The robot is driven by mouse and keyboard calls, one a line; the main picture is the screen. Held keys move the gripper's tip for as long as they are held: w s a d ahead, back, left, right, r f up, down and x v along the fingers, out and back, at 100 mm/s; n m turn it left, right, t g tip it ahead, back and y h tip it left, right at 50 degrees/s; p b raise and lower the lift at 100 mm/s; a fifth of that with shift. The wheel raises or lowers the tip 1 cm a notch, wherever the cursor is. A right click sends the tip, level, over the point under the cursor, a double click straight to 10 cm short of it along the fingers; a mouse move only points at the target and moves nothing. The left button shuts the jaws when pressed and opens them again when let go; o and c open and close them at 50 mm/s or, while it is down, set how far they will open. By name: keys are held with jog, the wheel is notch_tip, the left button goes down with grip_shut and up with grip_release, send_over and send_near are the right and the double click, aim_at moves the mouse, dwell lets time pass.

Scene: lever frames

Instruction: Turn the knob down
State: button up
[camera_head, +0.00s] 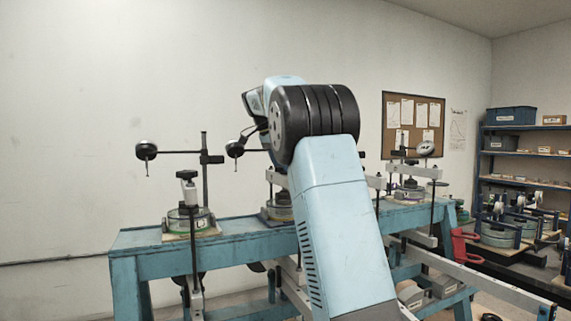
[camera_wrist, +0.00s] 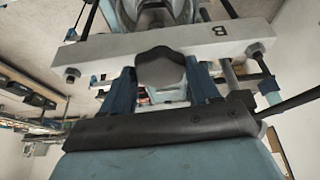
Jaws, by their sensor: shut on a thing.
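A dark rounded knob (camera_wrist: 160,68) sits at the middle of a pale grey lever bar (camera_wrist: 100,55) marked with a letter, in the wrist view. My gripper (camera_wrist: 160,85) has one dark blue finger on each side of the knob and is shut on it. The lower part of the knob lies between the fingers. In the head view my own arm covers the middle of the bench and hides the knob and most of my gripper.
A blue bench (camera_head: 150,238) carries several lever frames with round instruments. A black-tipped rod (camera_head: 146,149) sticks out on the left. A cork board (camera_head: 413,112) hangs on the wall.

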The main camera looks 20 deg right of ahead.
jog(key=m, duration=0.1)
jog(key=m+g, duration=0.1)
jog(key=m, duration=0.2)
jog(key=shift+w+d+f+m+g, duration=0.1)
jog(key=shift+w+f+m+g, duration=0.05)
jog(key=shift+w+m+g, duration=0.2)
jog(key=shift+d+m+g+y, duration=0.1)
jog(key=shift+m+g+y, duration=0.35)
jog(key=shift+m, duration=0.8)
jog(key=shift+m+g+y, duration=0.25)
jog(key=shift+m+g, duration=0.25)
jog(key=shift+m, duration=0.7)
jog(key=o, duration=1.1)
jog(key=shift+c, duration=0.2)
